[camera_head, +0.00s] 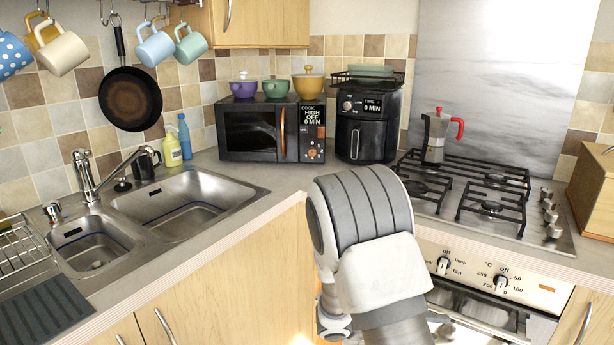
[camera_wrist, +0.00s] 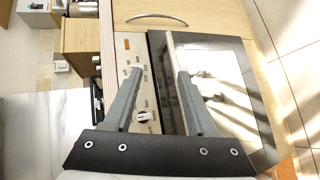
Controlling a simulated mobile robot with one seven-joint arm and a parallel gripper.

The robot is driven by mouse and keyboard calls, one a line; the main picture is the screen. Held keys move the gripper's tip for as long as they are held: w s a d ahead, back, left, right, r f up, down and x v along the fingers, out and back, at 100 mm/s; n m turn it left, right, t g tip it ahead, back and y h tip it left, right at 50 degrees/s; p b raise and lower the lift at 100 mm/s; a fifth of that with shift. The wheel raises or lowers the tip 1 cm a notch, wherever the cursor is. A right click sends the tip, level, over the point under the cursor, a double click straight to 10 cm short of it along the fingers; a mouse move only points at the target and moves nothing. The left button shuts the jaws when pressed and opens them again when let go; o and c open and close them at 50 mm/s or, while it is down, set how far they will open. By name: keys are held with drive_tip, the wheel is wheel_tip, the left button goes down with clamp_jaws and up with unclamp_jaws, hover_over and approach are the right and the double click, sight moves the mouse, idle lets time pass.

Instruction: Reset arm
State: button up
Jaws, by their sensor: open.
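My gripper (camera_wrist: 160,76) shows in the wrist view, open with its two fingers apart and nothing between them. It hangs in front of the oven (camera_wrist: 225,95), whose control panel (camera_wrist: 134,75) and door lie behind the fingers. In the head view my arm reaches down at the centre right in front of the oven, and the gripper itself is hidden. Several mugs hang at the top left: a blue dotted mug (camera_head: 12,56), a cream mug (camera_head: 64,52), a light blue mug (camera_head: 155,48) and a teal mug (camera_head: 190,46).
The hob (camera_head: 478,190) carries a moka pot (camera_head: 436,138) with a red handle. A microwave (camera_head: 250,133) and an air fryer (camera_head: 365,135) stand at the counter's back. The sink (camera_head: 178,210) is at left, with a black pan (camera_head: 130,99) hanging above. The counter before the microwave is clear.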

drive_tip(key=s+a+r+m+t+y, duration=0.1)
drive_tip(key=s+a+r+t+y, duration=0.1)
drive_tip(key=s+a+r+y, duration=0.65)
drive_tip(key=s+a+r+m+t+y, duration=0.15)
drive_tip(key=s+a+r+y, duration=0.35)
drive_tip(key=s+r, duration=0.6)
wheel_tip(320, 180, up, 15)
drive_tip(key=d+p, duration=0.1)
drive_tip(key=p, duration=1.4)
drive_tip(key=shift+d+n, duration=0.15)
drive_tip(key=shift+n, duration=0.3)
drive_tip(key=shift+s+f+y, duration=0.1)
drive_tip(key=shift+y, duration=0.15)
